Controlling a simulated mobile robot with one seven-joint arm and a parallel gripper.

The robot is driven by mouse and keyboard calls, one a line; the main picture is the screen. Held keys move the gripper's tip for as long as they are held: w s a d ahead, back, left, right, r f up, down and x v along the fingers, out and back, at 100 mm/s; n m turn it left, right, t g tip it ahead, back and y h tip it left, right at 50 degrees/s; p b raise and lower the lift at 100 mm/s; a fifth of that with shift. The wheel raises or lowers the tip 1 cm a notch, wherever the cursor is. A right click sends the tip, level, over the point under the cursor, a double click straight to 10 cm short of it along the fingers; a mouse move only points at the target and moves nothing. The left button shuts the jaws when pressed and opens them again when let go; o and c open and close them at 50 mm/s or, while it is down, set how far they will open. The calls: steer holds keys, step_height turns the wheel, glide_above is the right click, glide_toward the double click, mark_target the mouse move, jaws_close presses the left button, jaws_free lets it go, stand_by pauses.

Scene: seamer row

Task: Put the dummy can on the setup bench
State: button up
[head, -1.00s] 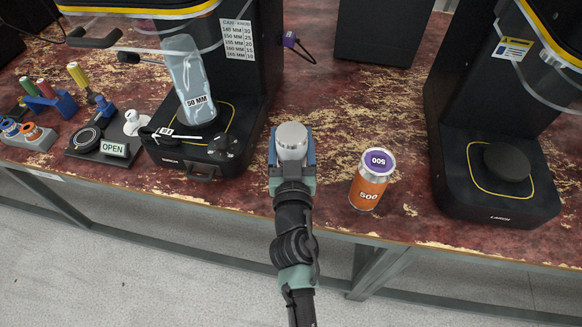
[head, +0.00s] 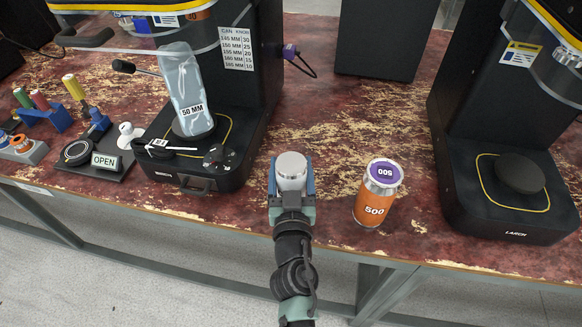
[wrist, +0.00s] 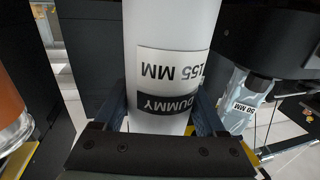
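The dummy can (head: 291,168) is a white cylinder with a pale top. In the wrist view its label (wrist: 170,80) reads 155 MM and DUMMY, upside down. My gripper (head: 292,188) has its blue fingers on both sides of the can, closed on it. In the wrist view the gripper (wrist: 165,120) grips the can's near end, and its far end runs out of frame. In the head view the can appears over the front part of a worn red bench (head: 330,130). Whether its base touches the bench is hidden. No label marks this as the setup bench.
An orange can marked 500 (head: 374,208) stands close to the right of my gripper. A seamer (head: 200,165) with a clear 50 MM piece (head: 187,90) is at left, another seamer (head: 510,225) at right. An OPEN sign (head: 106,162) stands farther left.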

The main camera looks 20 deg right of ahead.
steer(key=o, duration=0.4)
steer(key=shift+r, duration=0.1)
steer(key=shift+s+r+p, duration=0.1)
steer(key=shift+p, duration=0.2)
steer(key=shift+b+v, duration=1.15)
steer(key=shift+v, duration=4.8)
